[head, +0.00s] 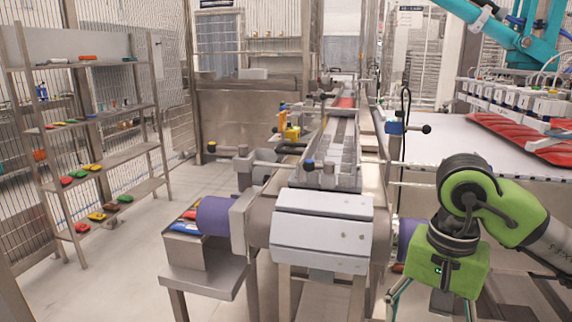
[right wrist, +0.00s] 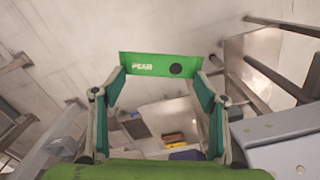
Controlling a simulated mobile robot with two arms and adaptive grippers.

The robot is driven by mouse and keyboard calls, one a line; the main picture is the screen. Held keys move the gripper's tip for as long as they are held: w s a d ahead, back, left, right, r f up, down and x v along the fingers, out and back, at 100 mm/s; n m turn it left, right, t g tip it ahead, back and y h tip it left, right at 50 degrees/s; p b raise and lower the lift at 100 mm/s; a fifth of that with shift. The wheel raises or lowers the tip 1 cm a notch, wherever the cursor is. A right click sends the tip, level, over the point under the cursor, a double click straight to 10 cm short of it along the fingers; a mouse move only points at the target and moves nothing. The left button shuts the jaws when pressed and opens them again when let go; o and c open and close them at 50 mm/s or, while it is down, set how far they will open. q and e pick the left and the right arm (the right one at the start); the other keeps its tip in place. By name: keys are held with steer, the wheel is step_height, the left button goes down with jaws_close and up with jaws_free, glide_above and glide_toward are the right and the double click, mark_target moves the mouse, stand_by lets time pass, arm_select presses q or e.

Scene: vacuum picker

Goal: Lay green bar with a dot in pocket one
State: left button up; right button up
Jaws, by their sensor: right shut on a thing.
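The green bar (right wrist: 160,67), with white lettering reading PEAR and a dark dot near its right end, is in the right wrist view. My right gripper (right wrist: 160,82) is shut on it, one finger near each end, and holds it up in the air, clear of other things. In the head view the right gripper's fingers run out of the bottom edge and the bar does not show. A long metal channel (head: 335,150) runs along the machine in the middle. I cannot make out which part is pocket one. My left gripper is not in view.
A metal box (head: 186,250) with several coloured bars stands on a small table (head: 212,278) left of the machine. A shelf rack (head: 147,104) with coloured bars stands at the far left. A white belt (head: 450,140) with red packs lies at right. The floor between rack and machine is free.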

steer(key=a+r+n, duration=0.1)
steer(key=n, duration=0.1)
steer(key=a+r+n, duration=0.1)
steer(key=a, duration=0.1)
steer(key=shift+s+a+n, duration=0.1)
steer(key=shift+a+n, duration=0.05)
steer(key=shift+n, duration=0.25)
steer(key=shift+d, duration=0.2)
